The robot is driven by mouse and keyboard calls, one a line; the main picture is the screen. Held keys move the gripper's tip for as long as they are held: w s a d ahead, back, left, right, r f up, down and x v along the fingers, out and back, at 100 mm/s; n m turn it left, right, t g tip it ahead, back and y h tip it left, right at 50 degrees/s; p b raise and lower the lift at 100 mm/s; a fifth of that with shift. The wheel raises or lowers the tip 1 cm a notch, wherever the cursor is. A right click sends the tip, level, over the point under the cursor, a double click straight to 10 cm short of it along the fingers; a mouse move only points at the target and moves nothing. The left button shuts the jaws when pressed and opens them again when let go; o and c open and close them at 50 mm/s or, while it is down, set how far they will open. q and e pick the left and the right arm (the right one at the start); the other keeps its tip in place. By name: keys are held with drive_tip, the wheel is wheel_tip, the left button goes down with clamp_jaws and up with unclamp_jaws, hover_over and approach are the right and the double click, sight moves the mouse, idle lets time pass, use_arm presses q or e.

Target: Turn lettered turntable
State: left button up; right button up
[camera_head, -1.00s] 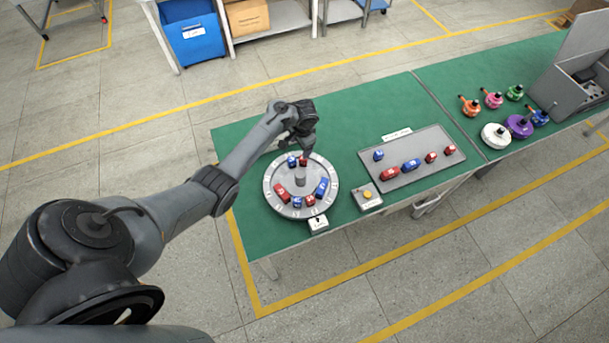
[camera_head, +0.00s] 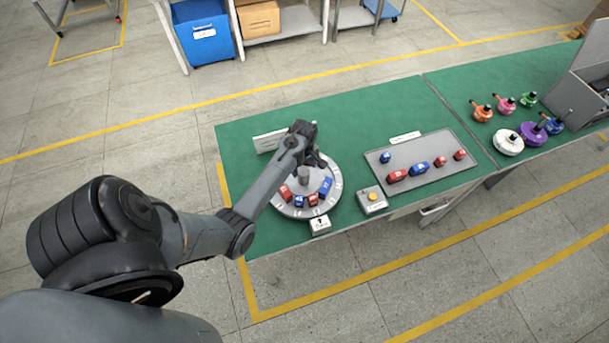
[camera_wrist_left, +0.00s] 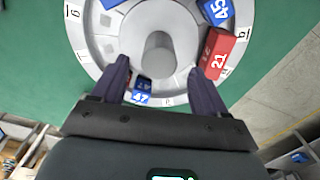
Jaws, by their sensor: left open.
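The lettered turntable (camera_head: 335,178) is a round grey disc with a marked rim on the green table. It carries several red and blue numbered blocks and a grey centre post (camera_head: 304,175). My left gripper (camera_head: 313,160) is over the far side of the disc, its arm hiding part of the left side. In the left wrist view, the open fingers (camera_wrist_left: 160,68) point at the disc, one on each side of the post (camera_wrist_left: 158,55), with nothing held. A red block marked 21 (camera_wrist_left: 222,55) is beside the right finger; a blue block marked 47 (camera_wrist_left: 141,92) is between the fingers.
A grey tray (camera_head: 430,172) with several red and blue blocks lies right of the turntable. Coloured knobbed parts (camera_head: 508,140) stand farther right.

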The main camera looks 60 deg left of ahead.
sight(304, 171)
use_arm(q)
drive_tip(key=shift+f, duration=3.1)
clamp_jaws()
